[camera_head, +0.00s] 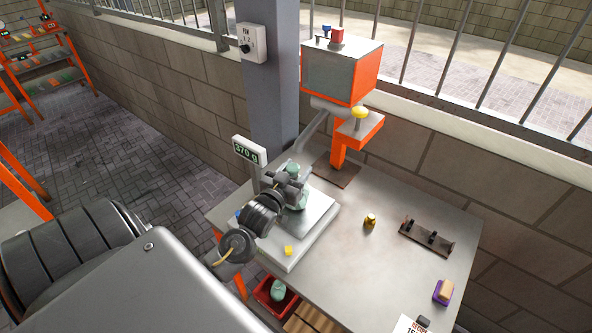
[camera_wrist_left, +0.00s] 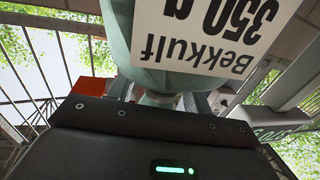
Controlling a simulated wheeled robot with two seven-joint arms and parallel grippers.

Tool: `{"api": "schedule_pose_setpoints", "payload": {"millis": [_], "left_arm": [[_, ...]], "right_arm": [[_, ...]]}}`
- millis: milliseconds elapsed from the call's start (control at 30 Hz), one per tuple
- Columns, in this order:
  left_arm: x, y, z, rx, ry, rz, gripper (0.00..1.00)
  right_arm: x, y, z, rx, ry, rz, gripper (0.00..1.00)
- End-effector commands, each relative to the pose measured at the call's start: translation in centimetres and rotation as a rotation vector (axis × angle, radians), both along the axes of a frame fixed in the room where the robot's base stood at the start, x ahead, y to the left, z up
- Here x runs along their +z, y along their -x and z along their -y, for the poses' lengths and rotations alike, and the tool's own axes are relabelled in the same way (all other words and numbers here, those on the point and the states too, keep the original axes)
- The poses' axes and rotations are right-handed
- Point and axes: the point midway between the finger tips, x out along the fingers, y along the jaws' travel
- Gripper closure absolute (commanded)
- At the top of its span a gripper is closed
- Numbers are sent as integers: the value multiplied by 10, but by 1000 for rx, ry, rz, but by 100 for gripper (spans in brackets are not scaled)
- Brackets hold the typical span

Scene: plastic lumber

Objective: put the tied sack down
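The tied sack is pale green. In the head view its top (camera_head: 293,169) shows above my left gripper (camera_head: 288,184) and its body is partly hidden behind it, over the scale's pale plate (camera_head: 318,213). In the left wrist view the sack (camera_wrist_left: 160,70) fills the upper middle, with a white label reading "Bekkulf 350 g". My left gripper is shut around its narrow neck. The scale's display (camera_head: 249,151) seems to read 370 g. I cannot clearly see whether the sack's bottom touches the plate. My right gripper is not in view.
A red bin (camera_head: 262,298) with another green sack (camera_head: 278,290) sits below the table's front edge. A small brass item (camera_head: 370,220), a dark rack (camera_head: 426,238) and a purple-based block (camera_head: 443,291) stand on the table (camera_head: 350,265). An orange machine (camera_head: 342,72) stands behind.

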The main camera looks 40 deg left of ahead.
Motion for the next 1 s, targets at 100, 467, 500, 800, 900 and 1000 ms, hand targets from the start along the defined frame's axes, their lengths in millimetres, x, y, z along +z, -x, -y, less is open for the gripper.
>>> {"api": "schedule_pose_setpoints", "payload": {"millis": [100,467,500,800,900,1000], "left_arm": [[0,0,0,0,0,0,50],[-1,33,6,0,1,-1,50],[-2,42,8,-1,0,-2,50],[-1,99,18,0,1,-2,50],[0,110,20,0,0,-1,50],[2,116,21,0,0,0,50]], "right_arm": [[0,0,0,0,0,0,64],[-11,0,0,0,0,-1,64],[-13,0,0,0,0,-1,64],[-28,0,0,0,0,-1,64],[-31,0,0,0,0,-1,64],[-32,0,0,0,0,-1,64]]}}
